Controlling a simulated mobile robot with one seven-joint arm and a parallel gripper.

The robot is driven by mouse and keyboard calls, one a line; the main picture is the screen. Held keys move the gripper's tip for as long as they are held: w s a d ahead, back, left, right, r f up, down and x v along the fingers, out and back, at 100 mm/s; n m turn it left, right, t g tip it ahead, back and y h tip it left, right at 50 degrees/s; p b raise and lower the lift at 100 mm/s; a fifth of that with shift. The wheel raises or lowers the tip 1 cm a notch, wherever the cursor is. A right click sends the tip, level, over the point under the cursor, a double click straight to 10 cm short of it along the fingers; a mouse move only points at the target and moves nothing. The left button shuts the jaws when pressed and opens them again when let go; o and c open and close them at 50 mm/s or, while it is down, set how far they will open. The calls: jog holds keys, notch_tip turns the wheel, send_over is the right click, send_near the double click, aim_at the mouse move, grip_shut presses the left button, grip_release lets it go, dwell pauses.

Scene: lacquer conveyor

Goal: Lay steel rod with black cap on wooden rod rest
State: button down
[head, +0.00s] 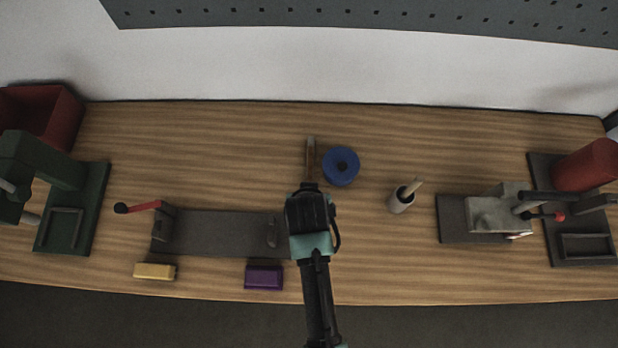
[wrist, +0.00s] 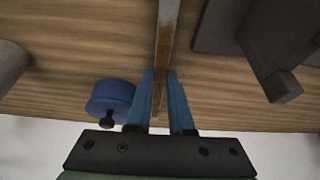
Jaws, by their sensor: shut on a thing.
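My gripper (head: 310,186) points away from me over the middle of the bench. In the wrist view its two blue fingers (wrist: 160,75) are closed about a thin, straight grey-brown bar (wrist: 165,40). The bar also shows beyond the gripper in the head view (head: 310,155). It looks like the steel rod, with brown patches along it. I see no black cap on it; part of it is hidden by the gripper. I cannot clearly pick out a wooden rod rest in either view.
A grey cup with a stick (head: 400,201) stands farther right. A dark plate with a red lever (head: 215,233) lies left. Yellow (head: 155,271) and purple (head: 264,277) blocks lie along the front.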

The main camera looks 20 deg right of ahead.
jog(key=shift+w, duration=0.1)
jog(key=shift+f, duration=0.15)
jog(key=c, duration=0.8)
grip_release()
